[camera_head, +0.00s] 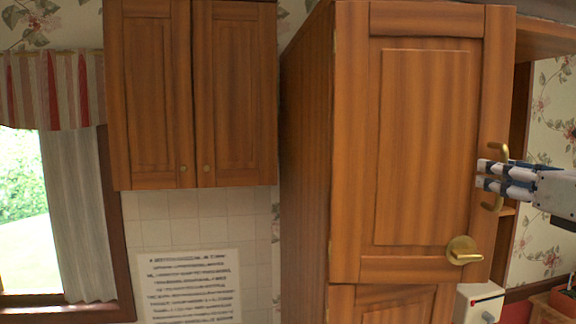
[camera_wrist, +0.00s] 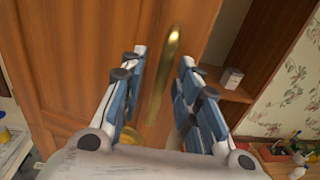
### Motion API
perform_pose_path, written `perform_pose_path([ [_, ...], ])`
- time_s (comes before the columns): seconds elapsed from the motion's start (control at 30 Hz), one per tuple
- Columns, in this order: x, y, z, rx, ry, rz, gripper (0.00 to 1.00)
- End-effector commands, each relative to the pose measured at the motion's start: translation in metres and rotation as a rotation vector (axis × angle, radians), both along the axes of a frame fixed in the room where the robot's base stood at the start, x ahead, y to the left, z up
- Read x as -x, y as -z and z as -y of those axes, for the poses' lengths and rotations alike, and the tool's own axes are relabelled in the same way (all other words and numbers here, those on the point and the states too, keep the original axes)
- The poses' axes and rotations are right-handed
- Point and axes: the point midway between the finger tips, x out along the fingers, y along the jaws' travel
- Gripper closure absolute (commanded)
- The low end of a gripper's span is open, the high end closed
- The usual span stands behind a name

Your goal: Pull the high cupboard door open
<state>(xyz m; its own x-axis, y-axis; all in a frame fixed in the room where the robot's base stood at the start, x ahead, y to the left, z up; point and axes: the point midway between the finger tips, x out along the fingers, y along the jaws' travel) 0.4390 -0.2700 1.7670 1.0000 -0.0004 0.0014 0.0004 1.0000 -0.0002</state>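The high cupboard door (camera_head: 425,150) is a tall wooden panel door on the right in the head view, and it fills the upper left of the wrist view (camera_wrist: 120,30). Its curved brass bar handle (camera_head: 498,152) is near the right edge. My gripper (camera_head: 482,174) is at the handle's middle and hides that part in the head view. In the wrist view the handle (camera_wrist: 172,65) stands between my two fingers, with gaps on both sides. The fingers are open. I cannot tell whether the door is slightly ajar.
A round brass handle (camera_head: 463,250) sits below on the same door. Wooden shelving with a small white container (camera_wrist: 231,78) shows right of the door. A double-door wall cupboard (camera_head: 190,95) hangs at left. A white box (camera_head: 478,303) is below right.

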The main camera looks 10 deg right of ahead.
Motion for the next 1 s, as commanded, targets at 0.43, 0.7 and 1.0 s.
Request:
perform_pose_path([
  [0.43, -0.0002, 0.0002, 0.0000, 0.000, 0.000, 0.000, 0.99],
  [0.7, -0.0002, -0.0001, 0.0000, 0.000, 0.000, 0.000, 1.00],
  [1.0, -0.0002, -0.0003, 0.0000, 0.000, 0.000, 0.001, 1.00],
])
